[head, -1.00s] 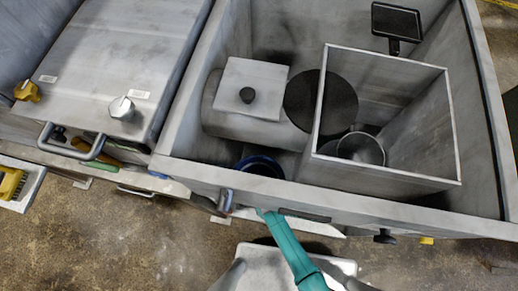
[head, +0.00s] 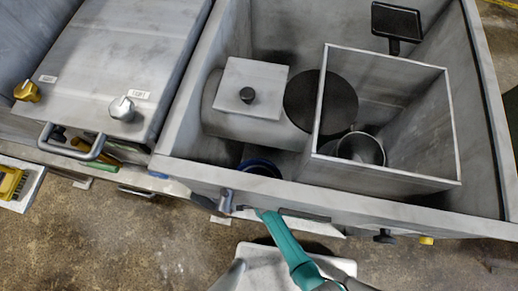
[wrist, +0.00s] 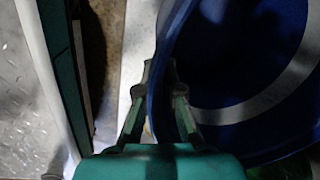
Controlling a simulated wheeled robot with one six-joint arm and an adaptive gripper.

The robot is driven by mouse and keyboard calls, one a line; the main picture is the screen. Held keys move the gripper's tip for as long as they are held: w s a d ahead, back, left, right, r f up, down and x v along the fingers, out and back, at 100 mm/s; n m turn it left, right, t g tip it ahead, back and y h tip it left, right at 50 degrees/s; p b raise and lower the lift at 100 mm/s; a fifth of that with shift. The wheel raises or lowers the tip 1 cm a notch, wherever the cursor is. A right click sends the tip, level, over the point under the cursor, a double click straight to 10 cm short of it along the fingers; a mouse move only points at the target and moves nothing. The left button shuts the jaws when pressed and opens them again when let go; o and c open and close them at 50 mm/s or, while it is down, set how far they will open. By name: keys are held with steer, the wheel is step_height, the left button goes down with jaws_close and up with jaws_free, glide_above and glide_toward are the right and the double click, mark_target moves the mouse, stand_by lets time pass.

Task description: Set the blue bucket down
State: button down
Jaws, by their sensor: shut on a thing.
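The blue bucket (head: 260,167) shows in the head view as a dark round opening with a blue rim, just behind the front wall of the large grey bin. That wall hides its lower part. In the wrist view the bucket (wrist: 250,80) fills the right side, deep blue with a pale curved band. My gripper (wrist: 160,72) is shut on the bucket's near edge in the wrist view. In the head view my teal arm reaches up to the front wall, and the fingers cannot be made out. I cannot tell whether the bucket's base touches anything.
The grey bin's front wall (head: 350,208) stands between my body and the bin's inside. A square open box (head: 455,130) holding a metal cup (head: 361,149) is on the right. A grey drum with a square plate (head: 250,88) lies behind the bucket.

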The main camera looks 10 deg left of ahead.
steer(key=c, duration=1.3)
jaws_free()
steer(key=shift+f, duration=0.1)
steer(key=r, duration=0.4)
steer(key=d+r, duration=0.1)
steer(key=r, duration=0.3)
steer(key=s+r, duration=0.1)
steer(key=r, duration=0.3)
steer(key=shift+d, duration=0.3)
